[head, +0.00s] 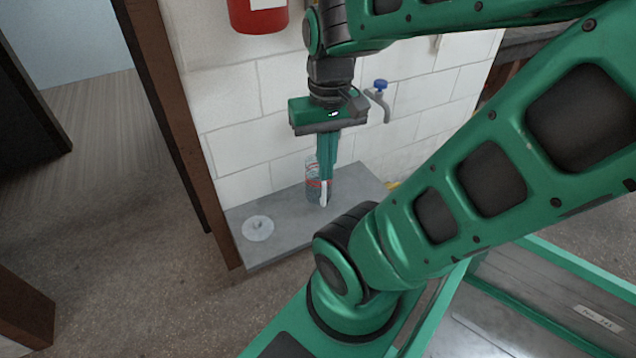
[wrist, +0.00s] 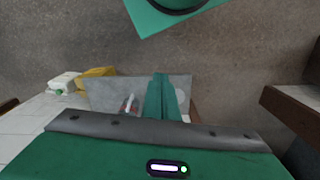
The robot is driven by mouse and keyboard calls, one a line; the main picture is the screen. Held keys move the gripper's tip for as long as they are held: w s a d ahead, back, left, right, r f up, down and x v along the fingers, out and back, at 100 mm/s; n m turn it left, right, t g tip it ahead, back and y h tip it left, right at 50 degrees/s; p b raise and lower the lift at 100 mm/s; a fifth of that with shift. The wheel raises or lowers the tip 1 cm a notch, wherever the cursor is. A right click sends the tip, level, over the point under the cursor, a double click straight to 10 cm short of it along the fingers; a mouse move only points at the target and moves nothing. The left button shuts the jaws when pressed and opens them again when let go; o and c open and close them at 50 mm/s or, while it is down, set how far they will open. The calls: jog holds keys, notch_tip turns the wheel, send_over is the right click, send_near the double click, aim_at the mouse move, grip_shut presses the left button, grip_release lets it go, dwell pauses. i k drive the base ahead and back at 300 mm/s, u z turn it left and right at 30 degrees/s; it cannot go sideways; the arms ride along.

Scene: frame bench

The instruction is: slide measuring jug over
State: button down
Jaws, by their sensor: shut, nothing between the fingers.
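The measuring jug (head: 312,184) is clear with red markings and stands upright on the grey bench top (head: 285,215) near the wall. In the wrist view, part of the jug (wrist: 129,104) shows just left of the fingers. My gripper (head: 326,178) points down with its green fingers together and nothing held between them. The fingers are right at the jug and cover part of its right side in the head view. I cannot tell whether they touch it. The fingers also show in the wrist view (wrist: 161,96).
A pale round disc (head: 258,228) lies on the bench's left part, with bare bench between it and the jug. A blue-handled tap (head: 379,90) sticks out of the white block wall (head: 235,150). A yellow thing (wrist: 97,78) lies beyond the bench.

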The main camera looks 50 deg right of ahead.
aim_at(317, 192)
jog(key=z, duration=1.75)
jog(key=k, duration=1.05)
jog(key=u, duration=0.75)
jog(key=i, duration=1)
jog(key=z, duration=0.05)
